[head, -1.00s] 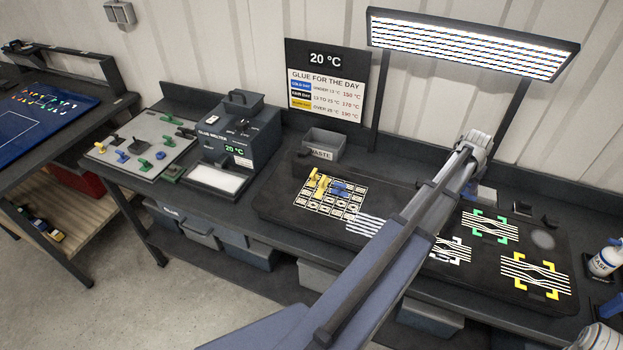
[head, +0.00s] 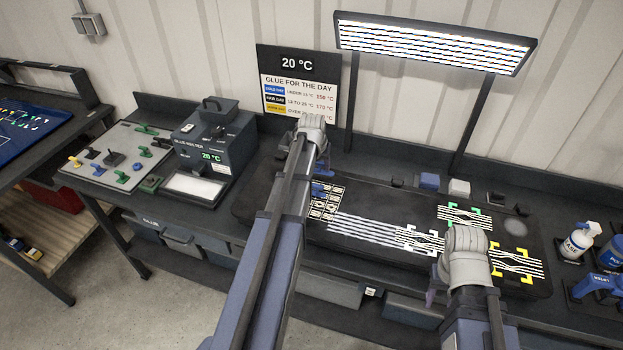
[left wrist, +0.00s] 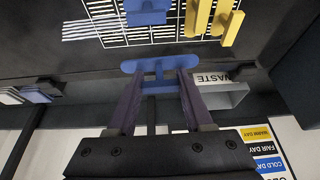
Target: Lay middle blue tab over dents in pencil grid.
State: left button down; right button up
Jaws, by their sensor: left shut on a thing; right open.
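My left gripper (left wrist: 158,80) is shut on a blue tab (left wrist: 146,66) with a long bar, seen in the left wrist view. Another blue tab (left wrist: 147,12) and yellow tabs (left wrist: 211,20) stand on the grid. In the head view the grid (head: 326,207) is partly hidden by my left arm, and so are the yellow tabs. My right gripper (head: 433,295) is near the panel's front edge, mostly hidden by its own wrist, and open.
Striped reflections with white, green (head: 464,216) and yellow (head: 518,263) corner marks lie across the dark panel. A glue melter (head: 215,145) and a tab board (head: 115,155) stand left. The waste bin (left wrist: 222,92) is behind the grid. Bottles (head: 578,240) stand right.

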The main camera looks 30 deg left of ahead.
pick_arm(q)
jog(key=s+d+r+p, duration=0.2)
jog(key=s+d, duration=0.3)
jog(key=s, duration=0.3)
notch_tip(320, 180, down, 7)
jog(key=b, duration=0.7)
jog(key=shift+r, duration=0.2)
jog(key=shift+s, duration=0.15)
jog(key=shift+f+b, duration=0.45)
jog(key=shift+b, duration=0.1)
dwell(0.4)
jog(key=shift+c, duration=1.1)
grip_release()
jog(key=shift+r, duration=0.2)
